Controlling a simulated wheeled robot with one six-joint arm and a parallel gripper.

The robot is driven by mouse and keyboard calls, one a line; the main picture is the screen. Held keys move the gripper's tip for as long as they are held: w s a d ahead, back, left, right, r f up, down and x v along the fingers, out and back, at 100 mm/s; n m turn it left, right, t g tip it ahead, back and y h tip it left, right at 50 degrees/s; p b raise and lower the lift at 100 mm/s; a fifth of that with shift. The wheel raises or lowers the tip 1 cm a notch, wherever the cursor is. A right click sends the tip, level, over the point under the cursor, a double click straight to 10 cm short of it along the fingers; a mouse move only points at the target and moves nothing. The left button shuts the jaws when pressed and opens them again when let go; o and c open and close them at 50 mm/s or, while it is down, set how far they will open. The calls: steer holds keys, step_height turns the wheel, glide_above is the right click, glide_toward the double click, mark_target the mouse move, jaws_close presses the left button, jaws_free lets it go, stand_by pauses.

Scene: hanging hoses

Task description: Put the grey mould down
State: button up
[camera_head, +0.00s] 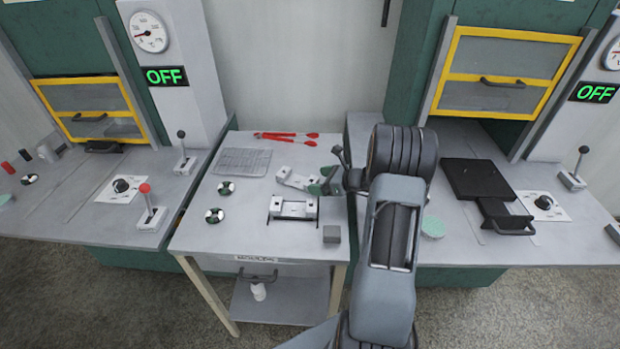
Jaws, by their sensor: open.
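Two light grey mould-like pieces lie on the middle table (240,225). One grey block (293,208) sits level in a dark outlined frame near the table's front. The other grey piece (296,180) lies turned at an angle just behind it. I cannot tell for sure which one is the grey mould. My gripper (323,181) is open, low over the table's right side, with green at its fingertips. The tips are right beside the angled piece; whether they touch it is unclear. My arm hides the table's right edge.
Red-handled tongs (299,138), a wire mesh (244,161), round dark knobs (214,215) and a small dark grey cube (332,234) lie on the table. Presses with levers stand left and right, both reading OFF. A black plate (476,179) lies on the right bench.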

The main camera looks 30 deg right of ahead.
steer(key=p+v, duration=0.1)
steer(key=v, duration=0.5)
steer(key=shift+s+d+r+p, duration=0.15)
steer(key=shift+r+p, duration=0.05)
steer(key=shift+p, duration=0.2)
steer(key=shift+s+a+r, duration=0.15)
steer(key=shift+a+r, duration=0.05)
steer(key=shift+r, duration=0.05)
steer(key=s+a+r+n+g, duration=0.1)
steer(key=a+n, duration=0.1)
steer(key=a, duration=0.1)
steer(key=s+a+r+n+g, duration=0.1)
steer(key=a+r+n+g, duration=0.1)
steer(key=a+n, duration=0.1)
steer(key=a+r+n+g, duration=0.1)
steer(key=a+r+n, duration=0.1)
steer(key=a+n, duration=0.1)
steer(key=shift+s+a+g, duration=0.4)
steer(key=s+a+r+n+g+h, duration=0.1)
steer(key=s+a+r+n+h, duration=0.3)
steer(key=s+n, duration=0.3)
steer(key=s+a+r+n+g+h, duration=0.1)
steer(key=s+a+r+n+h, duration=0.3)
steer(key=n, duration=0.9)
steer(key=s+a, duration=0.2)
steer(key=s, duration=0.2)
steer(key=shift+s+a+n, duration=0.15)
steer(key=shift+s+n, duration=0.15)
